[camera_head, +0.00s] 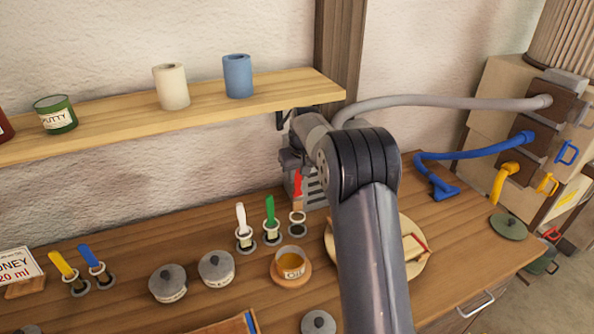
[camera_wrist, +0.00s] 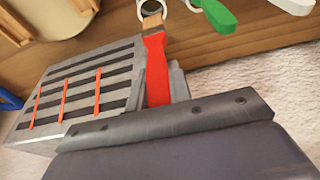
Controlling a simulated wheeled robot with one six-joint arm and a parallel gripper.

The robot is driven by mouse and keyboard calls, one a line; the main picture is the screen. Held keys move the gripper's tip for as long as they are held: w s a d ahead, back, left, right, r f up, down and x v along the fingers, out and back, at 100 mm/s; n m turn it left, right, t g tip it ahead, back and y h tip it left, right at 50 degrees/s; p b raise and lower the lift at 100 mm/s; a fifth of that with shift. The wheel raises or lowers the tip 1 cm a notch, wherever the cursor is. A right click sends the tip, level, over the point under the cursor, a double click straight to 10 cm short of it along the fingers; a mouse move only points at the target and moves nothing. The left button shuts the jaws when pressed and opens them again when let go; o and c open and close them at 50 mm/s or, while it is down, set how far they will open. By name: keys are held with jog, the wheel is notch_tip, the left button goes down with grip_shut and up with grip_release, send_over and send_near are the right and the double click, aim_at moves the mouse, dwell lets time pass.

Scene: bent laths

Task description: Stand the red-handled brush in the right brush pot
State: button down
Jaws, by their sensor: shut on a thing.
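The red-handled brush (camera_head: 298,186) is in my gripper (camera_head: 292,162), handle up and bristle end down. In the wrist view, my gripper (camera_wrist: 158,88) is shut on the red handle (camera_wrist: 156,65). The right brush pot (camera_head: 298,230) stands on the bench just below the brush, with a pale ring at its top. In the wrist view the bristle end overlaps the ring (camera_wrist: 145,14); I cannot tell whether it is inside or just above. The green-handled brush (camera_head: 270,213) and white-handled brush (camera_head: 241,222) stand in pots to the left.
A grey slotted box (camera_head: 314,190) stands by the wall, close beside the brush. An amber-filled cup (camera_head: 290,266) and lidded pots (camera_head: 216,267) are in front. A round board (camera_head: 412,262) lies right. A shelf (camera_head: 200,112) hangs above.

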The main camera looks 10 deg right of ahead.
aim_at(297, 191)
jog(key=shift+f+b, duration=1.75)
jog(key=shift+f, duration=1.4)
jog(key=c, duration=1.2)
grip_release()
jog(key=b+v, duration=0.2)
jog(key=v, duration=0.8)
jog(key=shift+r, duration=0.4)
